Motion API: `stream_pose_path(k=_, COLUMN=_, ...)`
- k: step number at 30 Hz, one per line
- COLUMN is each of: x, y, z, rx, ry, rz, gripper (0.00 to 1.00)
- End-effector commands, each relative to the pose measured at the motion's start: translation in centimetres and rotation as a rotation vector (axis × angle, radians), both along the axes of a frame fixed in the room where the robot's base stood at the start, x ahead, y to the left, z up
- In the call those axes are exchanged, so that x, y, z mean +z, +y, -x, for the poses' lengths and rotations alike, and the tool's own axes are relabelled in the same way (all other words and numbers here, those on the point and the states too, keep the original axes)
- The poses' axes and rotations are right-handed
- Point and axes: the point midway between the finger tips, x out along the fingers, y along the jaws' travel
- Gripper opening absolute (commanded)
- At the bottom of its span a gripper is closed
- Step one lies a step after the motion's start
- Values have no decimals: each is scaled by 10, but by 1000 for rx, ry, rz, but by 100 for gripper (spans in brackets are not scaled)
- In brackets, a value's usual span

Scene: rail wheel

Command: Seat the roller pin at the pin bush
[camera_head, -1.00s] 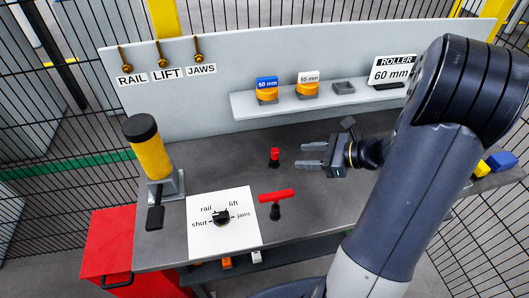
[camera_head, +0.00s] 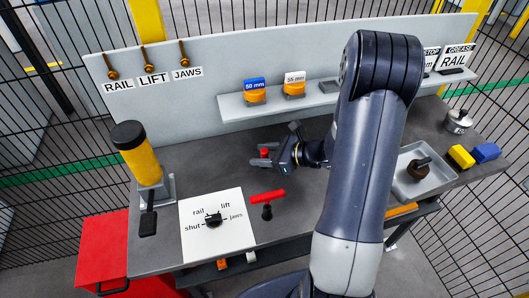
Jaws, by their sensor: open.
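A small red-topped piece (camera_head: 265,153) stands on the bench. A red T-handled piece (camera_head: 267,197) with a dark lower part stands closer, beside the white selector plate. I cannot tell for certain which of them is the roller pin. My gripper (camera_head: 260,156) is low over the bench, its open fingers pointing left, with the red-topped piece between them in this view. Whether the fingers touch it cannot be told. No pin bush can be made out for certain.
A yellow cylinder (camera_head: 147,160) in a grey stand and the white plate (camera_head: 212,241) with its black knob are at left. Orange rollers marked 50 mm (camera_head: 255,96) and 55 mm (camera_head: 294,89) sit on the shelf. Yellow (camera_head: 461,156) and blue (camera_head: 486,152) blocks are at right.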

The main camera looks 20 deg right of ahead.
Motion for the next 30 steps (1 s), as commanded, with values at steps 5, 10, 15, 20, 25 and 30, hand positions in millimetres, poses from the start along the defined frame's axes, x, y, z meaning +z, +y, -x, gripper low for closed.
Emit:
stream_pose_path(k=5, x=-5, y=9, z=-6, rx=-1, ry=0, rz=2, gripper=45)
stream_pose_path(k=10, x=-5, y=8, z=-7, rx=-1, ry=-1, rz=2, gripper=45)
stream_pose_path(k=15, x=-5, y=8, z=-6, rx=-1, ry=0, rz=2, gripper=32)
stream_pose_path(k=20, x=-5, y=8, z=-6, rx=-1, ry=0, rz=2, gripper=19)
stream_pose_path(k=25, x=-5, y=8, z=-6, rx=-1, ry=0, rz=2, gripper=5)
stream_pose_path(k=30, x=-4, y=8, z=-6, rx=-1, ry=-1, rz=1, gripper=0)
